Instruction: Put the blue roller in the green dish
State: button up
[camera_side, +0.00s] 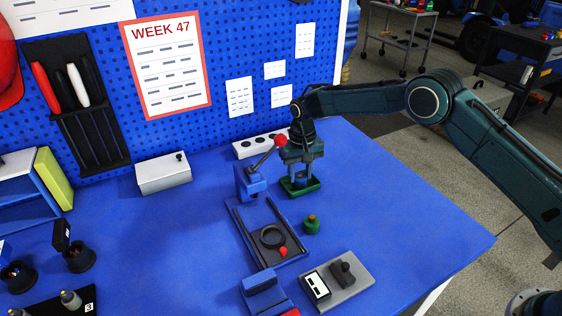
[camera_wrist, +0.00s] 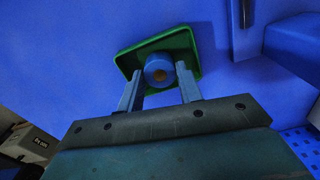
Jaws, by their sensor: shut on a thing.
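The green dish (camera_side: 313,186) is a small rectangular tray on the blue table, right of the blue upright block of the fixture. The dish also shows in the wrist view (camera_wrist: 203,48), beyond my fingertips. My gripper (camera_side: 300,180) points down over the dish in the side view. In the wrist view, my gripper (camera_wrist: 160,80) is shut on the blue roller (camera_wrist: 158,63), which shows its round end with a brownish centre. The roller lies within the dish's outline there; I cannot tell whether it touches the dish floor. In the side view the fingers mostly hide the roller.
A blue fixture (camera_side: 249,183) with a red-knobbed lever (camera_side: 280,141) stands close left of my gripper. A dark sliding frame (camera_side: 285,255), a green knob-topped weight (camera_side: 311,225) and a grey plate (camera_side: 355,290) lie nearer. A white socket box (camera_side: 250,147) is behind. The table's right side is clear.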

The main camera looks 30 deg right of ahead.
aim_at(300, 176)
jog(key=shift+f, duration=0.1)
jog(key=o, duration=1.1)
notch_tip(300, 176, up, 12)
dwell(0.4)
dwell(0.5)
